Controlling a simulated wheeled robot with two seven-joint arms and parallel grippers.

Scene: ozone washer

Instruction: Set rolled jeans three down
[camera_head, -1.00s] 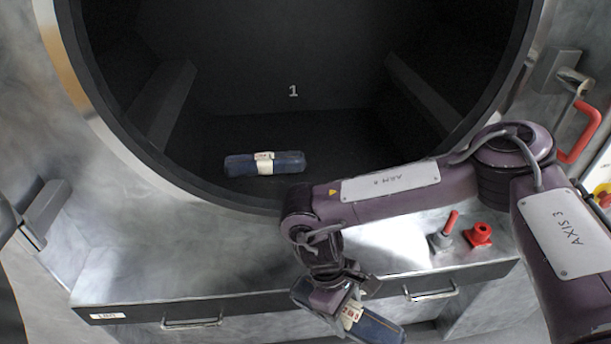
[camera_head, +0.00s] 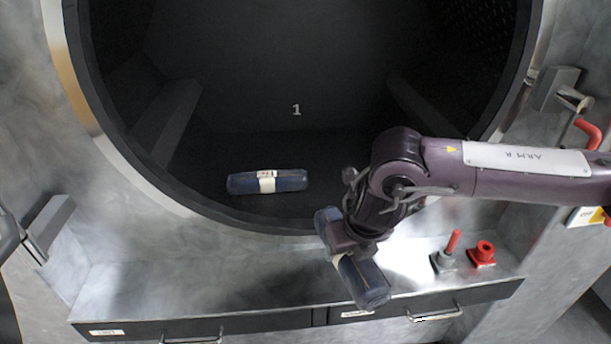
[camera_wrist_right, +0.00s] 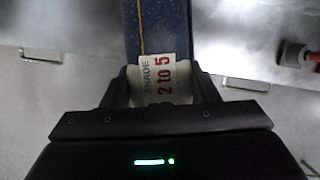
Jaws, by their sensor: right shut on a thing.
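Rolled jeans (camera_head: 365,283), dark blue with a pale paper band, are held in my right gripper (camera_head: 345,250) in front of the drum's lower rim, over the metal ledge. The roll is tilted in the head view. A second rolled pair of jeans (camera_head: 240,184) with a pale band lies on the floor of the dark drum (camera_head: 300,150), left of my right gripper. My left gripper is not in view.
A grey knob with a red lever (camera_head: 444,258) and a red knob (camera_head: 482,254) stand on the metal ledge (camera_head: 210,275) to the right. Drawer handles (camera_head: 435,312) stick out below. The drum floor right of the lying roll looks clear.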

